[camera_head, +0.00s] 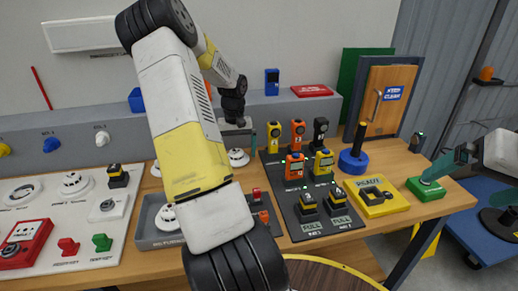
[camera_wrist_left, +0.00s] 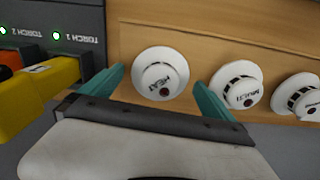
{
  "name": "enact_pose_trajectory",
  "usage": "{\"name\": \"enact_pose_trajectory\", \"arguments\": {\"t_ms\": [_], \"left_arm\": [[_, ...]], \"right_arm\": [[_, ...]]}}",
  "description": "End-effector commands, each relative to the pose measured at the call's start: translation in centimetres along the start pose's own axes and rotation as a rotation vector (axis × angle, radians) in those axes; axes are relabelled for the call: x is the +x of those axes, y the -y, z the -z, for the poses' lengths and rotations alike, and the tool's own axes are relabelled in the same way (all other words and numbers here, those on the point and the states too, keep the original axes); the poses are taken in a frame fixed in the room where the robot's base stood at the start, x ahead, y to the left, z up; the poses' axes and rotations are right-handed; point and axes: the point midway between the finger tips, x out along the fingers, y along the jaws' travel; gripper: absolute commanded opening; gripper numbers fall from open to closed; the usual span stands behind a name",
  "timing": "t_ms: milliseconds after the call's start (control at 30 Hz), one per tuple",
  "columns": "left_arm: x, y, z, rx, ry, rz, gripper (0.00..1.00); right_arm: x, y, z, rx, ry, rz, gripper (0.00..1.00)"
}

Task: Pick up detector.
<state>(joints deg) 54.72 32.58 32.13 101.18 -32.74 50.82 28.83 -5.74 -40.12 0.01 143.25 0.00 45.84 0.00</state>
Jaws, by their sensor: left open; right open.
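Several round white detectors stand in a row on the wooden table. In the left wrist view, one marked HEAT (camera_wrist_left: 162,74) lies between the fingers of my left gripper (camera_wrist_left: 163,95), which is open and empty. One marked MULTI (camera_wrist_left: 240,88) is just right of the right finger, and a third detector (camera_wrist_left: 301,97) is at the right edge. In the head view the nearest detector (camera_head: 238,157) shows just below my left gripper (camera_head: 238,128); my arm hides part of the row. My right gripper (camera_head: 447,164) is open near the green button base.
A dark rack (camera_head: 285,200) with torches and several orange, yellow and black devices stands close to the right of my left gripper. A grey tray (camera_head: 145,236) and a white board (camera_head: 108,235) with more detectors are on the left. A blue base (camera_head: 353,162) with a black stick stands further right.

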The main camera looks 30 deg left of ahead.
Motion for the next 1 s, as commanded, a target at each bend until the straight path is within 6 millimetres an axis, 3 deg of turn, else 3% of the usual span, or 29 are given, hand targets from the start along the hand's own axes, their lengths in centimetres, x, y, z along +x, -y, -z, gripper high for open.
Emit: {"name": "enact_pose_trajectory", "arguments": {"t_ms": [300,600,867,1000], "left_arm": [[0.7,-0.1,0.0,0.0,-0.001,0.0,1.0],[0.7,-0.1,0.0,0.0,-0.001,0.0,0.41],[0.4,-0.1,0.0,0.0,-0.002,0.0,0.39],[-1.3,0.0,0.1,0.0,-0.005,0.002,0.39]], "right_arm": [[0.0,0.0,0.0,0.0,0.0,0.0,1.0],[0.0,0.0,0.0,0.0,0.0,0.0,1.0],[0.0,0.0,0.0,0.0,0.0,0.0,1.0],[0.0,0.0,0.0,0.0,0.0,0.0,1.0]]}}
